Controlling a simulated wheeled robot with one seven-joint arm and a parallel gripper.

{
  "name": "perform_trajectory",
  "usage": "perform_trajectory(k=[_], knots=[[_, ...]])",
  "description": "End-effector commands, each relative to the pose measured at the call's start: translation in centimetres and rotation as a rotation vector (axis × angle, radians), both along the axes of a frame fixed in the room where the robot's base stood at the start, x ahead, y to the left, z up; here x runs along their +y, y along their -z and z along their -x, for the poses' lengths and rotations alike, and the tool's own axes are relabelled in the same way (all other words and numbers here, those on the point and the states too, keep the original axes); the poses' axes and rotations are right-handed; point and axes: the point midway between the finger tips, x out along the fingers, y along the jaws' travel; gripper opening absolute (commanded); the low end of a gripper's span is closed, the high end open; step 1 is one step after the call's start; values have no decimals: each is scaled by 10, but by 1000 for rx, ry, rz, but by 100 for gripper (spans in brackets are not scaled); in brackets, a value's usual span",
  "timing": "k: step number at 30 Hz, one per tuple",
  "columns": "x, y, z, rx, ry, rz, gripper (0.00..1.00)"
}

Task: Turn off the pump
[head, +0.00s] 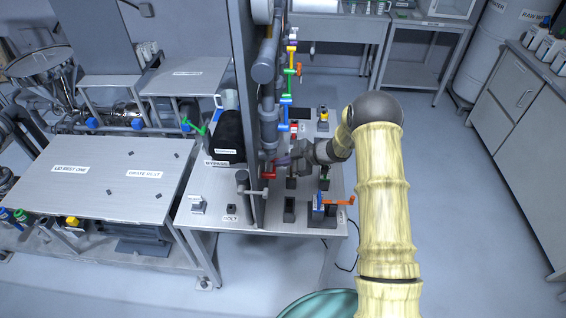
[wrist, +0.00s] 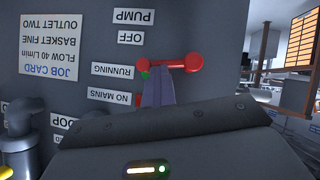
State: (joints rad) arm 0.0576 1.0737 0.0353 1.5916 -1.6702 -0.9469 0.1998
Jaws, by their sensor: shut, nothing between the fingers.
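A red lever (wrist: 183,64) with a round knob at each end sits on a dark grey panel in the wrist view, its bar running roughly level. Labels reading PUMP (wrist: 133,16) and OFF (wrist: 130,38) are beside it, with RUNNING (wrist: 112,70) and NO MAINS (wrist: 109,96) to the left. A small green spot (wrist: 145,75) shows near the left knob. My gripper (wrist: 158,85) is shut and empty, its fingertips right at the lever's bar; I cannot tell whether they touch. In the head view my gripper (head: 281,160) is close to the panel's right side, by a red part (head: 269,171).
A job card (wrist: 50,45) hangs on the panel, upside down in the wrist view. In the head view, coloured valve handles line the pipe (head: 268,115) behind. An orange handle (head: 338,201) and several small posts stand on the bench (head: 200,222).

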Motion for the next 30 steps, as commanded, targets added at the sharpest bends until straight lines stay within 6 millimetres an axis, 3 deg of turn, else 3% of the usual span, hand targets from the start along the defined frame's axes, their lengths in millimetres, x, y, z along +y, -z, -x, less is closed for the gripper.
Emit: perform_trajectory(k=[24,30], knots=[[2,-7,-6,-15,6,-6,0],[0,-18,-4,-16,4,-7,0]])
